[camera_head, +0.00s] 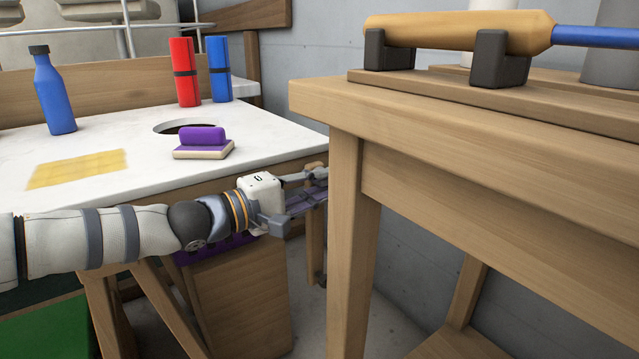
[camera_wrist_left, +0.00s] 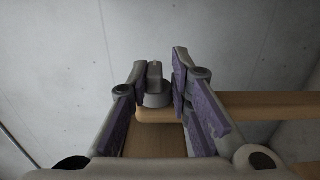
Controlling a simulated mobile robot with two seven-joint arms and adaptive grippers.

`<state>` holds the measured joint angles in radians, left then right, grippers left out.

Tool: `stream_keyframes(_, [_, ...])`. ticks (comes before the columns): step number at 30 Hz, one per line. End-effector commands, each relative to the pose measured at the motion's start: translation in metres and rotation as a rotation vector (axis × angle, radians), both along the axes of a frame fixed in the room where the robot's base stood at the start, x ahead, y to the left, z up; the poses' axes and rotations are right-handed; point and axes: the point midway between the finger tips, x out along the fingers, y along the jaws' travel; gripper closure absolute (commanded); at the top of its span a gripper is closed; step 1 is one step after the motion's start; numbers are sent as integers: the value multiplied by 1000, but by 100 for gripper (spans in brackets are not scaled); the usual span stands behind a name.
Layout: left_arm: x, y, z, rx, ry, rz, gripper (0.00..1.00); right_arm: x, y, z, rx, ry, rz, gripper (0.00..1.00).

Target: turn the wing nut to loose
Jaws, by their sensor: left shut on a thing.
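The wing nut (camera_wrist_left: 154,78) is a grey upright wing on a round base, at the end of a wooden bar (camera_wrist_left: 225,105) in the left wrist view. My left gripper (camera_wrist_left: 160,76) has its purple-padded fingers on both sides of the wing and is shut on it. A narrow gap seems to show at the right finger from this angle. In the head view my left gripper (camera_head: 315,187) reaches right, beside the near bench's leg, and the wing nut cannot be made out there. My right gripper is not in view.
A wooden bench (camera_head: 345,110) stands close on the right, bearing a wooden-handled tool (camera_head: 450,32) in dark holders. A white worktop (camera_head: 110,170) at left holds a blue bottle (camera_head: 54,95), red (camera_head: 184,72) and blue (camera_head: 219,69) cylinders, and a purple-handled block (camera_head: 203,145).

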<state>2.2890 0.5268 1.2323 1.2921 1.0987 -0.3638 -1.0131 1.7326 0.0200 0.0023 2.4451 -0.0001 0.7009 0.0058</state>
Motion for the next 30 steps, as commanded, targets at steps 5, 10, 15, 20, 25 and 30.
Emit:
stream_keyframes(5, [2, 1, 3, -59, -43, 1, 100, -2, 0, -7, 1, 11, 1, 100])
stream_keyframes(10, [2, 1, -1, -149, -107, 3, 100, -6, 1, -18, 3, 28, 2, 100])
stream_keyframes(15, [3, 1, -3, -252, -184, 4, 100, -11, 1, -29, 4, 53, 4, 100])
stream_keyframes(20, [3, 1, -5, -342, -252, 4, 100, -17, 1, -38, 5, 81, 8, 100])
stream_keyframes(25, [4, 0, -5, -420, -309, 5, 100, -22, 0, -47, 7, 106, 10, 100])
stream_keyframes(30, [3, 0, -3, -472, -351, 5, 100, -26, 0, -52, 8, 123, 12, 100])
